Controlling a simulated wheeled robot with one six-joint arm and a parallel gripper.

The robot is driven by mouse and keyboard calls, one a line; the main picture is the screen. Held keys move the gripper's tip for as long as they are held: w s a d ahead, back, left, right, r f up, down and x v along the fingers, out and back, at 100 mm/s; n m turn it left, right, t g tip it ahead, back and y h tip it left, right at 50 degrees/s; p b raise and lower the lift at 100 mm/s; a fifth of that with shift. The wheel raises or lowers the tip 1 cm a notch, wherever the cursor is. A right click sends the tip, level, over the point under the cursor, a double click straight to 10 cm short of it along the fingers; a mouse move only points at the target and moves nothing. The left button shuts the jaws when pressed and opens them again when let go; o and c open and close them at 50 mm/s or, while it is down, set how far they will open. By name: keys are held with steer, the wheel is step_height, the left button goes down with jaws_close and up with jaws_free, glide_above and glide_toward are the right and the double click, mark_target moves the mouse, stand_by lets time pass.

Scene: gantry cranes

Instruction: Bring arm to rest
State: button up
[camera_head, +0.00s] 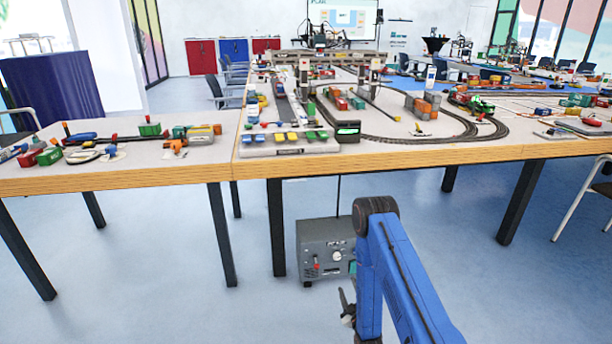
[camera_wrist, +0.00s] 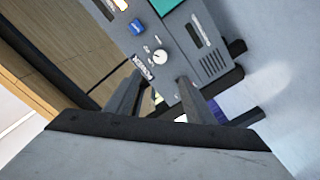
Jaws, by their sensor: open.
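My blue arm is folded in front of me in the head view, low at the centre right. My gripper (camera_head: 347,303) is small and dark there, beside the arm's lower part. In the wrist view its two dark fingers are apart, with nothing between the fingertips (camera_wrist: 161,84). Beyond them is a grey control box (camera_wrist: 176,22) with a white knob, a blue button and a label, seen tilted. In the head view the same box (camera_head: 320,243) stands under the table, partly covered by my arm.
A long table (camera_head: 400,157) with a model crane, train track and containers spans the view ahead. Table legs flank the box. A chair (camera_head: 583,205) is at the right edge. The blue floor at left is clear.

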steer(key=w+d+r+m+g, duration=0.1)
steer(key=w+r+g, duration=0.15)
steer(key=r, duration=0.75)
steer(key=w+r+m+g, duration=0.1)
steer(key=w+r, duration=0.3)
steer(key=r, duration=0.5)
steer(key=s+d+r+m+g, duration=0.1)
steer(key=s+r, duration=0.2)
steer(key=r, duration=0.3)
steer(key=s+r+m+g+h, duration=0.1)
steer(key=s+r, duration=0.2)
steer(key=r, duration=0.3)
steer(key=s+d+r+m+g, duration=0.1)
steer(key=s+r, duration=0.1)
steer(key=r, duration=0.5)
steer(key=s+d+r+m+g, duration=0.1)
steer(key=s+r+g, duration=0.1)
steer(key=s+r, duration=0.65)
steer(key=s+d+r+m+g, duration=0.1)
steer(key=s+r+m, duration=0.15)
steer(key=s, duration=1.05)
steer(key=s+r+g, duration=0.1)
steer(key=s, duration=1.1)
steer(key=s+r+m+g, duration=0.1)
steer(key=s+r+g, duration=0.1)
steer(key=s, duration=1)
steer(key=shift+s+d+r+h, duration=0.15)
steer(key=shift+s+r+h, duration=0.1)
steer(key=shift+s+h, duration=0.1)
steer(key=shift+m+g, duration=0.25)
